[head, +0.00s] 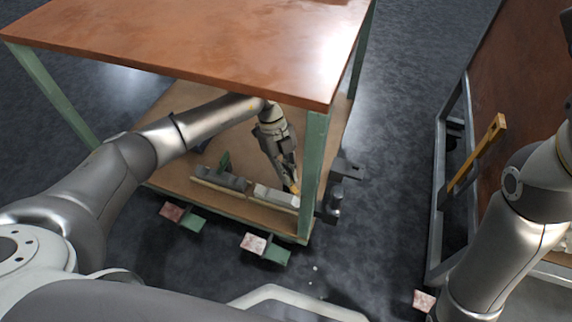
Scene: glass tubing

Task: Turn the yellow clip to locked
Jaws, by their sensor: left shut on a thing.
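The yellow clip (295,189) is a small yellow piece at the right end of a white block on the lower shelf of the table. My left gripper (291,182) reaches down under the tabletop and is shut on the clip. The fingers cover much of the clip, so I cannot tell its turn position. The white block (275,196) lies in line with a grey piece (226,179) along the shelf's front edge. My right arm is at the right edge, but its gripper is not in view.
The brown tabletop (200,40) hangs over the lower shelf (180,183). A green table leg (314,165) stands close to the right of my left gripper. A dark fixture (336,200) is outside that leg. A yellow bar (478,152) leans at the right-hand table frame.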

